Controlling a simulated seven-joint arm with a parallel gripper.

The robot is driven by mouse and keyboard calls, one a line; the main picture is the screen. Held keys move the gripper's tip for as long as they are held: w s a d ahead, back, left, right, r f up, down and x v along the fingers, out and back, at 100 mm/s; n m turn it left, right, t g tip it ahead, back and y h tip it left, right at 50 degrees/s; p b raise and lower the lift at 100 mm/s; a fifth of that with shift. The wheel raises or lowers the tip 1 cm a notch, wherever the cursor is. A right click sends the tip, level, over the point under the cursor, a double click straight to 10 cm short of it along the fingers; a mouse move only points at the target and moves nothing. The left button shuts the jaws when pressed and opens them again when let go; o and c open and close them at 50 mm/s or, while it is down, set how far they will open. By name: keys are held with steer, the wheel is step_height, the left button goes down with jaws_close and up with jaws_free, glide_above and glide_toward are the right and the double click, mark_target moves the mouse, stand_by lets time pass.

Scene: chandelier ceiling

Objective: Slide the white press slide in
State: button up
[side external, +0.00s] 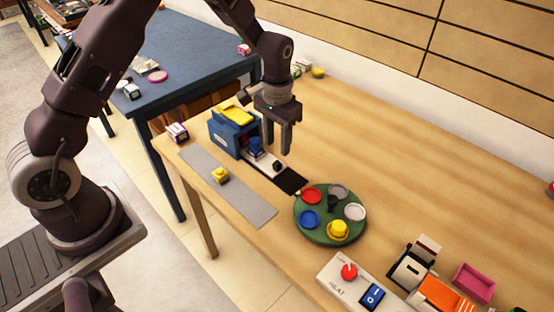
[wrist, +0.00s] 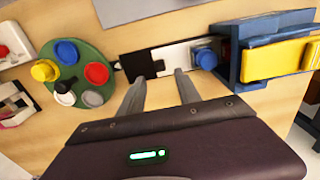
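The white press slide (side external: 262,161) sticks out of the blue press (side external: 227,140), which has a yellow top (side external: 236,115). A blue piece (side external: 255,146) sits on the slide near the press, and a dark knob (side external: 277,166) is at its outer end. A black strip (side external: 291,181) continues beyond it. In the wrist view the white slide (wrist: 174,57) runs from the blue press (wrist: 232,45) toward the black part. My gripper (side external: 277,148) is open and empty, fingers pointing down over the outer part of the slide. Its fingertips (wrist: 160,75) are apart; contact with the slide cannot be told.
A green round tray (side external: 329,237) with coloured discs stands right of the slide. A grey strip (side external: 235,190) with a yellow piece (side external: 220,175) lies in front. A red-knobbed panel (side external: 340,283) and a blue switch are farther right. The table behind the slide is mostly clear.

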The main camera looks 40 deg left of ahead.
mark_target(277, 163)
step_height(277, 163, down, 7)
steer(key=shift+f, duration=0.1)
jaws_close()
stand_by(1.5)
